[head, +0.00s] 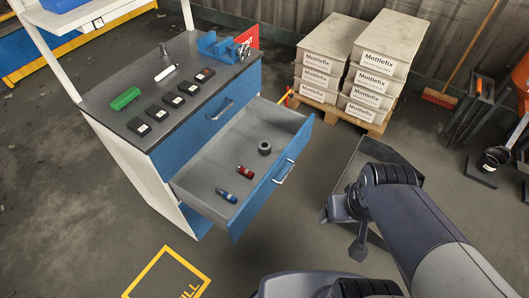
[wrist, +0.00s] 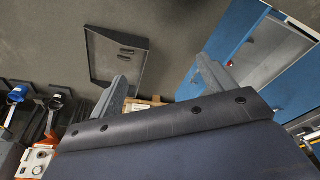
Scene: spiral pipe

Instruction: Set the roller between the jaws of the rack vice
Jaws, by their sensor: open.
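The rack vice (head: 222,47) is blue and stands at the back corner of the bench top, its jaws small in the head view. A short dark cylinder with a hole (head: 265,148) lies in the open drawer; it may be the roller, but I cannot tell for sure. My gripper (head: 341,230) is to the right of the drawer, apart from both the cylinder and the vice. In the wrist view my gripper (wrist: 161,72) shows its two grey fingers spread, with nothing between them.
The open drawer (head: 215,178) also holds a red item (head: 245,172) and a blue item (head: 226,195). A green block (head: 125,98), a white cylinder (head: 165,72) and several dark squares lie on the bench. A dark tray (head: 352,160) and stacked boxes (head: 340,60) stand right of the drawer.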

